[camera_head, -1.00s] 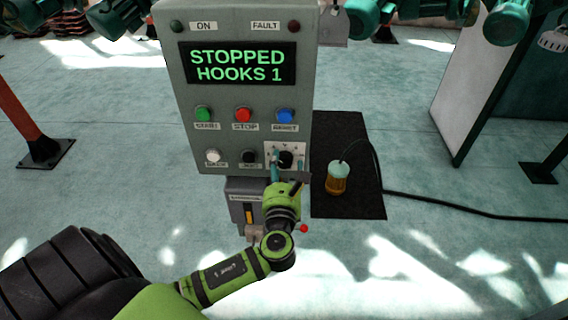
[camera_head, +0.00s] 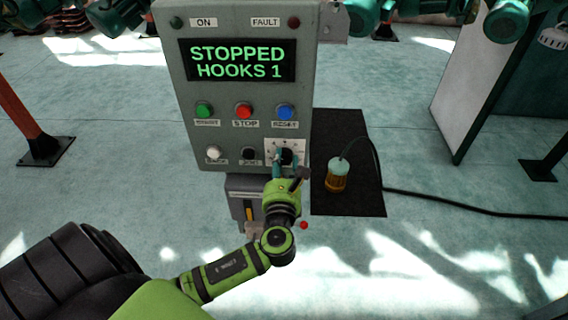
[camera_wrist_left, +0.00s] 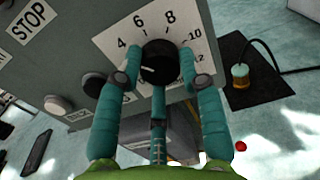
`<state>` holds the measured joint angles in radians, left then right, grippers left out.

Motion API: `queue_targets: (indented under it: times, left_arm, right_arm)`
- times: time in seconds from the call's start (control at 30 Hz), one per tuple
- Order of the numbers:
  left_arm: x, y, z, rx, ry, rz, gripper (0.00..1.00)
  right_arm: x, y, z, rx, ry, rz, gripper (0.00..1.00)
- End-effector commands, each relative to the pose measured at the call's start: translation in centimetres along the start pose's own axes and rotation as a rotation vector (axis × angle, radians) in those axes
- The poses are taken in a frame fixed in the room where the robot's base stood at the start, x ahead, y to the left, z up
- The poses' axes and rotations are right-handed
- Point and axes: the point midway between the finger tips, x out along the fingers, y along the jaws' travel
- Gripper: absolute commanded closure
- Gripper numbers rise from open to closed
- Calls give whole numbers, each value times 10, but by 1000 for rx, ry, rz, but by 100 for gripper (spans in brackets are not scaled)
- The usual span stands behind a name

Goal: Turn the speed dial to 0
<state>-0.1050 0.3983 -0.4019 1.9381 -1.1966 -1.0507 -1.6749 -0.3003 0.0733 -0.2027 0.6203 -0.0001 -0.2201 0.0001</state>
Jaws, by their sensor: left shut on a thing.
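The speed dial (camera_head: 287,156) is a black round knob on a white scale plate at the lower right of the grey control panel. In the left wrist view, the dial (camera_wrist_left: 159,62) shows a short white pointer aimed left and slightly down, below the 4. The 4, 6, 8, 10 and 12 are readable; any mark for 0 is hidden or unclear. My left gripper (camera_wrist_left: 160,78) has its teal fingers on both sides of the knob, shut on it. In the head view, my left gripper (camera_head: 285,163) covers part of the plate. My right gripper is not in view.
The panel's screen (camera_head: 238,63) reads STOPPED, HOOKS 1. START (camera_head: 204,110), STOP (camera_head: 244,110) and RESET (camera_head: 285,111) buttons sit above, and white (camera_head: 214,152) and black (camera_head: 249,153) buttons left of the dial. An amber-and-teal pendant-like object (camera_head: 337,177) stands on a black mat (camera_head: 350,202).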

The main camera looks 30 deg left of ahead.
Motion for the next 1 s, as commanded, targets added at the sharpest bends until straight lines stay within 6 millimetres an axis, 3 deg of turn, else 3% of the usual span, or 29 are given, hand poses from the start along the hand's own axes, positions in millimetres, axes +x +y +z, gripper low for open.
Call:
queue_targets:
  times: [0.47,1.0]
  left_arm:
    - [-2,0,-7,-78,14,1,94]
    - [-2,-2,-9,-537,16,3,94]
  right_arm:
    - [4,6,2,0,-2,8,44]
    - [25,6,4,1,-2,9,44]
